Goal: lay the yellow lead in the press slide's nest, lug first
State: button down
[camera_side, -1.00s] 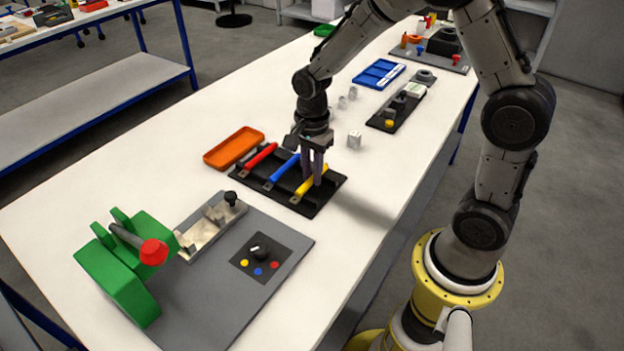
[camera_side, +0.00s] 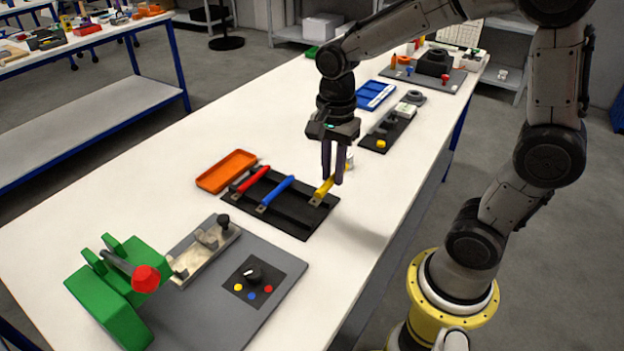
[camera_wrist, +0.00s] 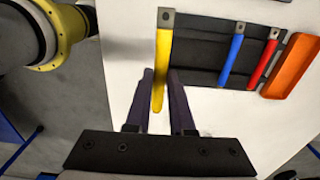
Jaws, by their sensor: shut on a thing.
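The yellow lead (camera_side: 323,188) is held by my gripper (camera_side: 333,178), which is shut on it above the right end of the black rack. In the wrist view the yellow lead (camera_wrist: 162,66) lies between my two fingers (camera_wrist: 160,95), with its metal lug (camera_wrist: 165,18) pointing away from my gripper. In the side view the lug end is tilted lower, toward the front left. The press slide's nest (camera_side: 205,248) is a pale metal fixture on the grey press base (camera_side: 205,315), beside the green press (camera_side: 118,290) with its red-knobbed lever. The nest looks empty.
The black rack (camera_side: 290,222) holds a blue lead (camera_side: 276,192) and a red lead (camera_side: 253,179). An orange tray (camera_side: 226,171) stands beside it. A control panel (camera_side: 240,290) with a knob lies right of the nest. White table is free around the rack's front.

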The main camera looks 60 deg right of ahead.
aim_at(328, 180)
jog(key=s+r, duration=0.3)
jog(key=s, duration=0.4)
jog(key=w+r, duration=0.1)
jog(key=w, duration=0.1)
jog(key=w+a+r+m, duration=0.1)
jog(key=w+r, duration=0.1)
jog(key=w+r+m, duration=0.1)
jog(key=w, duration=0.2)
jog(key=shift+w+a+r, duration=0.1)
jog(key=shift+a+r, duration=0.15)
jog(key=shift+r, duration=0.05)
jog(key=w+a, duration=1.2)
jog(key=w, duration=0.3)
jog(key=shift+w+a+f+n, duration=0.35)
jog(key=shift+a+f, duration=1.1)
jog(key=shift+f, duration=0.75)
jog(key=shift+w+a+f+n, duration=0.25)
jog(key=shift+a+f, duration=1.15)
jog(key=shift+f, duration=0.75)
jog(key=shift+w+a+f+n, duration=0.25)
jog(key=shift+a+f+n, duration=0.15)
jog(key=shift+a+f, duration=1.9)
jog(key=shift+f, duration=0.1)
jog(key=shift+d+f, duration=0.1)
jog(key=shift+f, duration=0.8)
jog(key=shift+f, duration=0.25)
